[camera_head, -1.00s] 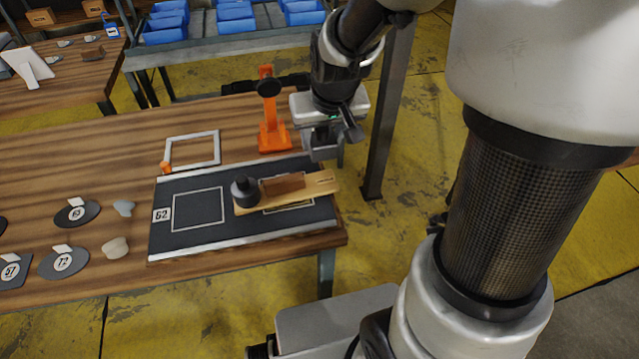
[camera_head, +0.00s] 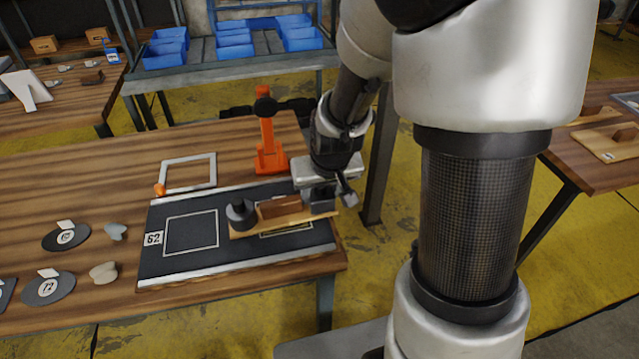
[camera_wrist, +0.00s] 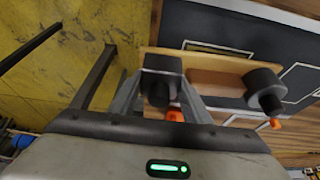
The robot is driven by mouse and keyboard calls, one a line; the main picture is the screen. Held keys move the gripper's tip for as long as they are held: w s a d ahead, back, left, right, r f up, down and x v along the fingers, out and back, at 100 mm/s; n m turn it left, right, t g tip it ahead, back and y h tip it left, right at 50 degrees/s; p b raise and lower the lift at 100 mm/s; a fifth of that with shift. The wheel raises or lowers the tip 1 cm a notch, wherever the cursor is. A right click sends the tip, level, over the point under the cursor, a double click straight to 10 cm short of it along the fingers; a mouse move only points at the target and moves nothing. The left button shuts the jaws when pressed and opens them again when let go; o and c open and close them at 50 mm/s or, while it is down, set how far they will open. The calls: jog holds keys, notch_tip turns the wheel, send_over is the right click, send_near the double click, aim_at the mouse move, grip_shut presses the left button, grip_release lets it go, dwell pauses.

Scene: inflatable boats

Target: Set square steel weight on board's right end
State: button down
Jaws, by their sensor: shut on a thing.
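The wooden board (camera_head: 270,222) lies on the dark mat marked 62 and also shows in the wrist view (camera_wrist: 205,60). A dark round weight (camera_head: 241,212) stands on its left end in the head view; the same weight is at the right in the wrist view (camera_wrist: 264,88). My gripper (camera_head: 318,203) is low at the board's right end. In the wrist view my gripper (camera_wrist: 155,92) is shut on the square steel weight (camera_wrist: 161,64), a dark block over that board end. I cannot tell whether the block touches the board.
The dark mat (camera_head: 165,262) has light outlined squares. An orange stand (camera_head: 268,145) and a light square frame (camera_head: 188,173) are behind it. Numbered discs (camera_head: 66,236) and pale stones (camera_head: 103,272) lie left. A metal post (camera_head: 377,170) stands beyond the table's right edge.

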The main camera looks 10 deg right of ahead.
jog(key=shift+w+r, duration=0.1)
jog(key=c, duration=1.3)
grip_release()
jog(key=shift+o, duration=0.2)
jog(key=s+r+p, duration=0.1)
jog(key=s+r, duration=0.8)
jog(key=r, duration=0.2)
jog(key=s+r+t+p, duration=0.1)
jog(key=s+r+p, duration=0.1)
jog(key=s+r, duration=0.7)
notch_tip(320, 180, up, 3)
jog(key=shift+s+r, duration=0.15)
jog(key=shift+s, duration=0.15)
